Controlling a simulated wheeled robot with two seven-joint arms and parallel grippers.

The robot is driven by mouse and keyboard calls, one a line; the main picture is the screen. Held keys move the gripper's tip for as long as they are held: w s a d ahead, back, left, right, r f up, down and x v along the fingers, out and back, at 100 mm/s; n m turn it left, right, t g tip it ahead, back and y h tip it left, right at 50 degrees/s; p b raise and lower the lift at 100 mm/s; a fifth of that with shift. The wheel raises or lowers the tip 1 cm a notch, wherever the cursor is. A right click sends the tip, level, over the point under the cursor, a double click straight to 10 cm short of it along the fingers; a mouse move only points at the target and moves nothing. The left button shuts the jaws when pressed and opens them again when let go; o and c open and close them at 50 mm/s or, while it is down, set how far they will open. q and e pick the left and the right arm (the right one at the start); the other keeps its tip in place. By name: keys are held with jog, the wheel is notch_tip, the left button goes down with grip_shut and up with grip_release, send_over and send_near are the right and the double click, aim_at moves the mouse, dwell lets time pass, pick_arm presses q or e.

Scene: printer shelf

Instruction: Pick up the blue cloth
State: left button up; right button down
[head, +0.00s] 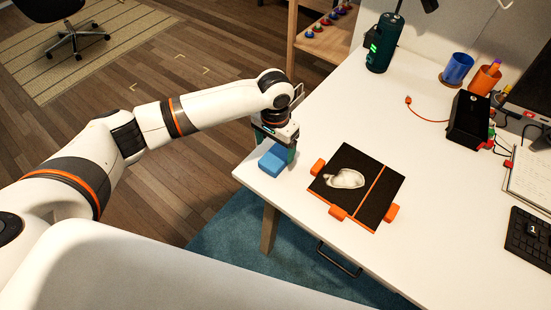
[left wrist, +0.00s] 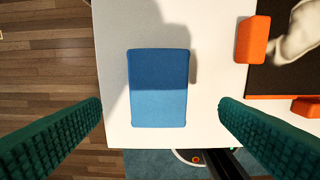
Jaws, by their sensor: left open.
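The blue cloth (head: 273,163) is a small folded pad lying on the left corner of the white table. In the left wrist view the cloth (left wrist: 158,88) lies flat, its upper half in shadow, between the two green fingers but farther from the camera. My left gripper (head: 287,148) is above the table at the cloth's far side in the head view. Its fingers are apart in the left wrist view (left wrist: 160,115), with nothing held between them. My right gripper is not in view.
A black board (head: 375,208) with orange corner pieces and a whitish object (head: 347,179) lies right of the cloth. The table (head: 335,120) edge is close to the cloth. Cups (head: 457,69), a black box (head: 467,119) and a keyboard (head: 530,238) are farther right.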

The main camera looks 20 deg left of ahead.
aim_at(274, 158)
pick_arm(q)
jog(key=shift+a+f, duration=0.1)
jog(key=shift+f, duration=2.6)
jog(key=c, duration=1.1)
